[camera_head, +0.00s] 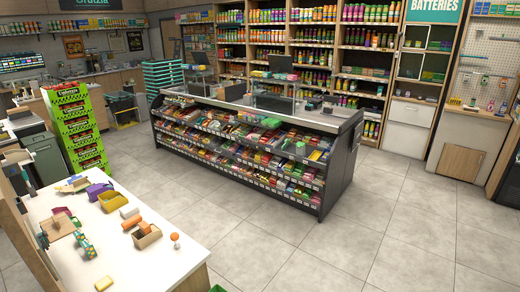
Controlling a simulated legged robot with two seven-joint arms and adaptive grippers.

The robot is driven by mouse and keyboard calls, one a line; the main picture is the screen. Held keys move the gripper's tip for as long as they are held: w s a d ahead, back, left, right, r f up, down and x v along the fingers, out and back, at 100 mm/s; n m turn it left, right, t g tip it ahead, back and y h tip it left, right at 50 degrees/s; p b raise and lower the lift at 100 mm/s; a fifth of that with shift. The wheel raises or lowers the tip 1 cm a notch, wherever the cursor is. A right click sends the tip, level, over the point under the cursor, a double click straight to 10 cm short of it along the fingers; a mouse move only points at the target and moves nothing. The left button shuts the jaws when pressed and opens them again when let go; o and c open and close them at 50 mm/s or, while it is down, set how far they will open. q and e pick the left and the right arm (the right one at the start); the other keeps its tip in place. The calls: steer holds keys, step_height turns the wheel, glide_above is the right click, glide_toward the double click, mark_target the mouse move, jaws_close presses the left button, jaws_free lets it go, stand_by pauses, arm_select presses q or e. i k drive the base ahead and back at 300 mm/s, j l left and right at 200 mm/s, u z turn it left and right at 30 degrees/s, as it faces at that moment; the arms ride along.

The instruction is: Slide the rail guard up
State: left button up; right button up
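The long candy counter (342,172) stands mid-room, its open front shelves filled with colourful sweets. Clear upright panels (272,103) stand along its top. I cannot tell which part is the rail guard or whether it is raised or lowered; nothing in view is plainly marked as one. Neither of my grippers shows in the head view.
A white-topped table (165,252) at the lower left holds a purple item, small boxes and other loose things. Green stacked crates (75,125) stand behind it. Full shelves line the back wall. The tiled floor (310,250) in front and right of the counter is clear.

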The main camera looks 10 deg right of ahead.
mark_target(248, 145)
steer(key=i+l, duration=0.1)
steer(key=l, duration=0.3)
steer(key=i+l, duration=0.1)
steer(key=l, duration=0.3)
steer(key=i+l, duration=0.1)
steer(key=l, duration=0.65)
steer(key=i+l, duration=0.15)
steer(key=l, duration=0.25)
steer(key=z, duration=0.05)
